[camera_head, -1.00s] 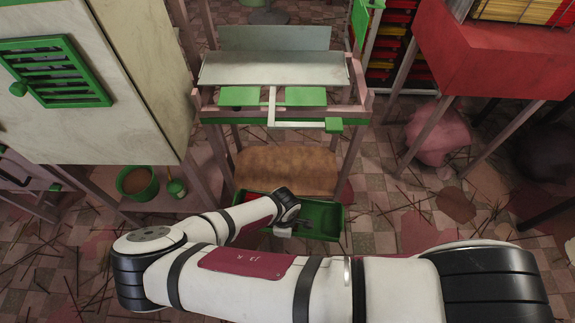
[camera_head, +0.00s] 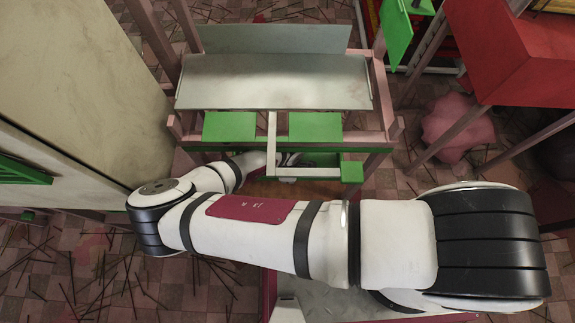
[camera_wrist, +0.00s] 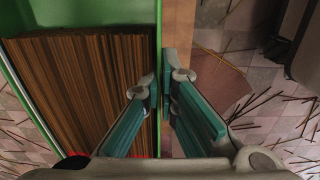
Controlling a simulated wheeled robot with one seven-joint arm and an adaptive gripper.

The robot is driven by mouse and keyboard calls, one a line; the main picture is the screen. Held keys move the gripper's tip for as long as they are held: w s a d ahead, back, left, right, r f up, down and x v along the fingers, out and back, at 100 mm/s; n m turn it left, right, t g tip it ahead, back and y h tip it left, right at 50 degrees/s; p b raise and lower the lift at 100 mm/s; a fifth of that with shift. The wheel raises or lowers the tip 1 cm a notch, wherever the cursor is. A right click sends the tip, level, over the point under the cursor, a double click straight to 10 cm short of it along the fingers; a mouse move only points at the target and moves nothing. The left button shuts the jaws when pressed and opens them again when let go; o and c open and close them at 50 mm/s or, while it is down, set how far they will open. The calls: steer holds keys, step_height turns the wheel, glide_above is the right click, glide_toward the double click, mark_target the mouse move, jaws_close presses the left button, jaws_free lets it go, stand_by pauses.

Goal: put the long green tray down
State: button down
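The long green tray (camera_wrist: 158,40) fills the left of the wrist view and is packed with brown incense sticks (camera_wrist: 85,90). My gripper (camera_wrist: 162,82) has its teal-padded fingers on either side of the tray's right side wall, closed on it. In the head view only a bit of the green tray (camera_head: 322,159) shows, low under the extruder's front bar; the rest is hidden by the machine and my arm. A tan wooden board (camera_wrist: 178,35) lies along the tray's right side. I cannot tell whether the tray touches the board.
The extruder stand (camera_head: 275,82) rises over my gripper, with two green plates (camera_head: 230,126) and a white T-shaped bar (camera_head: 271,145) close above. A pale cabinet (camera_head: 80,80) stands left, a red bin (camera_head: 520,60) on legs right. Sticks litter the tiled floor.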

mark_target(288, 189)
steer(key=shift+f+b, duration=3.8)
steer(key=shift+f, duration=1.05)
steer(key=shift+f, duration=0.1)
steer(key=c, duration=1.8)
jaws_free()
step_height(288, 189, up, 12)
steer(key=p, duration=0.9)
steer(key=shift+p, duration=0.35)
steer(key=shift+s, duration=0.15)
